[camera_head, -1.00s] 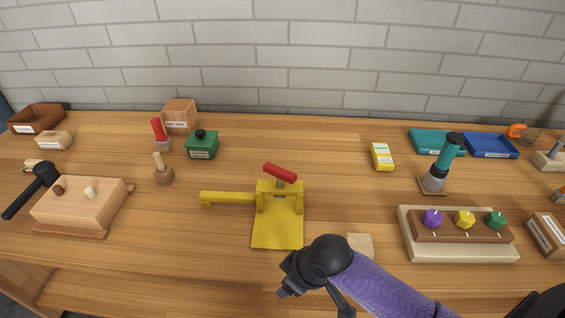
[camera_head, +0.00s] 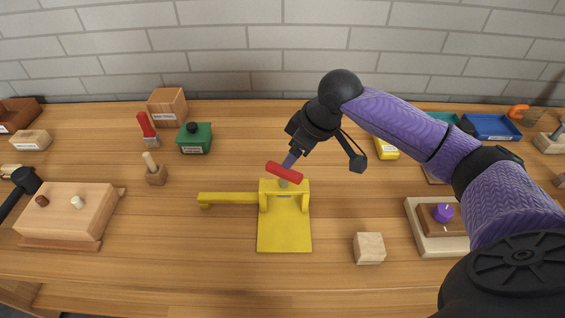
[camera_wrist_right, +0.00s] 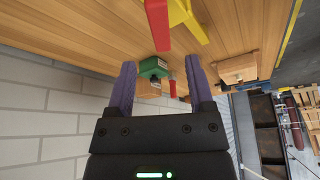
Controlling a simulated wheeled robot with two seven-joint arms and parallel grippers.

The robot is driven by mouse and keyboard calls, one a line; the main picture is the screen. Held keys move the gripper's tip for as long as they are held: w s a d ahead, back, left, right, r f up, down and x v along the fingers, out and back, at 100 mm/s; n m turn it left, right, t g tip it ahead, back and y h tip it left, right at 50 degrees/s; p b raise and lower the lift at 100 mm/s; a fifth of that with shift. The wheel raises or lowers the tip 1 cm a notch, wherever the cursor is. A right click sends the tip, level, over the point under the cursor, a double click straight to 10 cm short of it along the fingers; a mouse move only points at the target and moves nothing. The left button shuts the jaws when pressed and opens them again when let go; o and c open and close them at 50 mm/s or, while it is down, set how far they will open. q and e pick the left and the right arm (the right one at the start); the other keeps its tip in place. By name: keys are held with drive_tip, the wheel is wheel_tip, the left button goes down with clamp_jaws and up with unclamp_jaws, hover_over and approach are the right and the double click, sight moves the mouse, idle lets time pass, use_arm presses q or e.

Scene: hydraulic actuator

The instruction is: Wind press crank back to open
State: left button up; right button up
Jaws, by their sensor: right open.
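The yellow press (camera_head: 285,225) stands on the middle of the table with its yellow arm reaching left. Its crank has a red bar handle (camera_head: 285,172) on top, lying slantwise. My right gripper (camera_head: 290,160) is just above and behind the red handle, its fingers pointing down toward it. In the right wrist view the gripper (camera_wrist_right: 158,85) is open with nothing between its fingers, and the red handle (camera_wrist_right: 157,25) shows beyond the fingertips at the top, with part of the yellow press (camera_wrist_right: 188,18). Whether a finger touches the handle is unclear. My left gripper is not in view.
A wooden cube (camera_head: 369,248) sits right of the press. A green box (camera_head: 195,138) and a wooden box (camera_head: 167,106) stand behind left. A knob board (camera_head: 430,240) is at right, partly behind my arm. The table front is clear.

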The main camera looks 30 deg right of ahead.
sight(284, 177)
drive_tip(key=b+x, duration=0.1)
drive_tip(key=x, duration=0.5)
drive_tip(key=shift+f, duration=0.2)
clamp_jaws()
